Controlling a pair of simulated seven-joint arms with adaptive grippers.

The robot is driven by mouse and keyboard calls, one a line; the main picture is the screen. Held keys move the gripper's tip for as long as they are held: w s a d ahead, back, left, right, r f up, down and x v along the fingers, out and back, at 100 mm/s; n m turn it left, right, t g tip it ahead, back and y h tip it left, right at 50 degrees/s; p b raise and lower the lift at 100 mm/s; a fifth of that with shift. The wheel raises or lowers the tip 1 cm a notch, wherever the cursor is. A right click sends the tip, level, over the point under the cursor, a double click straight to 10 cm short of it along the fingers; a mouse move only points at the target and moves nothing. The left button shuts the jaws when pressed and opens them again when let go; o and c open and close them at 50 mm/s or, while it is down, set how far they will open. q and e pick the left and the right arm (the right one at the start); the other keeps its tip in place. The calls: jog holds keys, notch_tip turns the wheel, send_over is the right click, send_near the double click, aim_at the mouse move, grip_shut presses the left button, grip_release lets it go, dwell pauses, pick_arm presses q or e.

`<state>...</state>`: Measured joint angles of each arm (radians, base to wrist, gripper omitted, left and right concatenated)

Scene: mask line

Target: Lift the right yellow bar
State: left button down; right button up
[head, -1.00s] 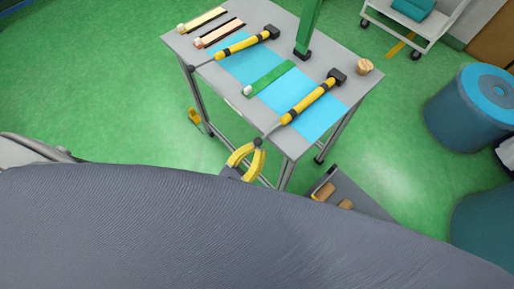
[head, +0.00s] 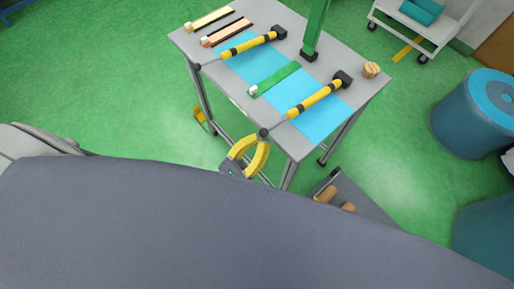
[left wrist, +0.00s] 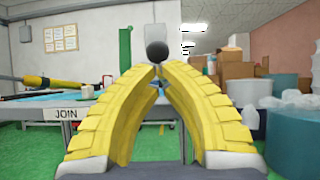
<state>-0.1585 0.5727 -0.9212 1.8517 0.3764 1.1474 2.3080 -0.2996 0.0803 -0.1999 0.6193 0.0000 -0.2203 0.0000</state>
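The right yellow bar (head: 312,102) is hinged at a black block on the table's right side. Its thin rod ends in a black ball (head: 263,132) just off the near edge. My left gripper (head: 259,140), with yellow ribbed fingers, is at this ball. In the left wrist view the fingertips (left wrist: 159,67) come almost together right under the ball (left wrist: 157,50). The fingers look shut, with no bar visible between them; whether they touch the ball is hard to tell. The left yellow bar (head: 249,46) lies parallel, farther left. My right gripper is not in view.
The grey table (head: 180,40) carries a blue sheet (head: 290,92), a green strip (head: 275,78) and a green post (head: 315,30). A round wooden piece (head: 371,70) sits at its right corner. Blue bins (head: 475,112) stand at the right. Green floor is free at the left.

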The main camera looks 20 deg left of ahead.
pick_arm(q)
jog(key=shift+s+f, duration=0.15)
jog(key=shift+f, duration=0.15)
jog(key=v, duration=1.2)
jog(key=d+f+m+g+h, duration=0.3)
jog(key=f+m+g, duration=0.5)
jog(key=f+m, duration=1)
jog(key=a+f+m+g+y, duration=0.3)
jog(key=a+f+m+y, duration=0.3)
jog(key=f, duration=0.4)
jog(key=a+f+m+g+y, duration=0.2)
jog(key=a+f+m+y, duration=0.15)
jog(key=f+m, duration=0.55)
jog(key=s+a+f+m+g+y, duration=0.2)
jog(key=s+a+f+g, duration=0.1)
jog(key=s+a+f, duration=0.3)
jog(key=s+a+f+m+g+y, duration=0.1)
jog(key=s+a+f+g+y, duration=0.15)
jog(key=s+f, duration=0.45)
jog(key=s+d+f+n+g, duration=0.1)
jog(key=s+d+f, duration=0.3)
jog(key=s, duration=0.5)
jog(key=shift+s+d+g+y, duration=0.2)
jog(key=shift+d+g+y, duration=0.1)
jog(key=shift+g, duration=0.15)
